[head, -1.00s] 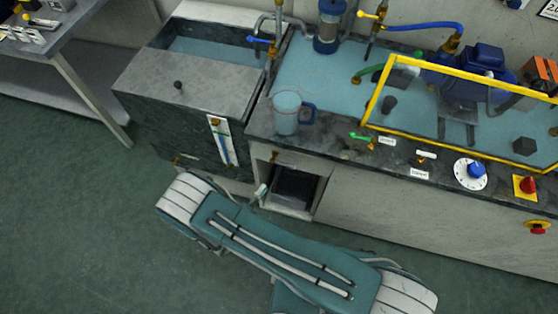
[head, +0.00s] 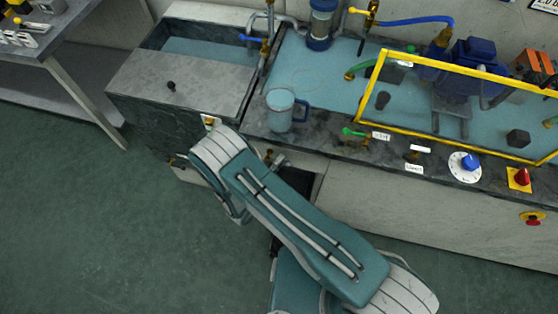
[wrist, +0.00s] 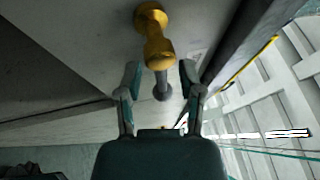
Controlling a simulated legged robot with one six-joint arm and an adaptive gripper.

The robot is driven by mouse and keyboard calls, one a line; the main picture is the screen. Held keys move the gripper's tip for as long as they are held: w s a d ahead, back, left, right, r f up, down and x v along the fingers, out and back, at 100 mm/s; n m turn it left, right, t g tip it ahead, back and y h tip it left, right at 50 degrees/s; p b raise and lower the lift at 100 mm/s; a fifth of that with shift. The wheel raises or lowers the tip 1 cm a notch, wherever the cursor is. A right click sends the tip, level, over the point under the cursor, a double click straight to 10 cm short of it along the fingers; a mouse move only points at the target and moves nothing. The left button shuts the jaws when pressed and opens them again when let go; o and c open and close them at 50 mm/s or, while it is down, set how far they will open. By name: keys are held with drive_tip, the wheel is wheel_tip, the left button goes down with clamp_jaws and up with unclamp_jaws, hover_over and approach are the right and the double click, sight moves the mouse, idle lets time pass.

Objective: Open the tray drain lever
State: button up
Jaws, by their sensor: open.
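In the wrist view a brass valve (wrist: 152,20) sticks out from a pale grey panel, with a short grey lever (wrist: 162,86) below its round brass end. I take this as the tray drain lever. My gripper (wrist: 160,78) is open, one finger on each side of the lever; I cannot tell whether either touches it. In the head view a small brass fitting (head: 268,155) shows on the bench front, just right of my arm's bend. My arm hides most of the gripper and the lever there.
A yellow guard frame (head: 455,147) stands to the right. A green lever (head: 352,132) and a blue dial (head: 469,163) sit on the bench edge. The floor (head: 90,220) at left is clear.

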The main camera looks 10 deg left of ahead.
clamp_jaws()
drive_tip(key=shift+f+m, duration=0.15)
drive_tip(key=shift+m, duration=0.15)
drive_tip(key=m+g, duration=0.1)
drive_tip(key=f+m, duration=0.1)
drive_tip(key=m, duration=0.1)
drive_tip(key=shift+a+m+g, duration=0.15)
drive_tip(key=shift+m+g, duration=0.15)
drive_tip(key=shift+g, duration=0.1)
drive_tip(key=shift+w+a+f+m+g+y, duration=0.1)
drive_tip(key=shift+a+f+m+g+y, duration=0.6)
drive_tip(key=shift+m, duration=1.05)
drive_tip(key=shift+s+a+f+m+g+y, duration=0.1)
drive_tip(key=shift+a+f+m+g+y, duration=0.25)
drive_tip(key=shift+m+y, duration=1.1)
drive_tip(key=shift+w+a+f+m+g+y, duration=0.1)
drive_tip(key=shift+a+f+m+g+y, duration=0.4)
drive_tip(key=shift+m, duration=1.6)
drive_tip(key=shift+a+r, duration=0.15)
drive_tip(key=shift+a, duration=0.1)
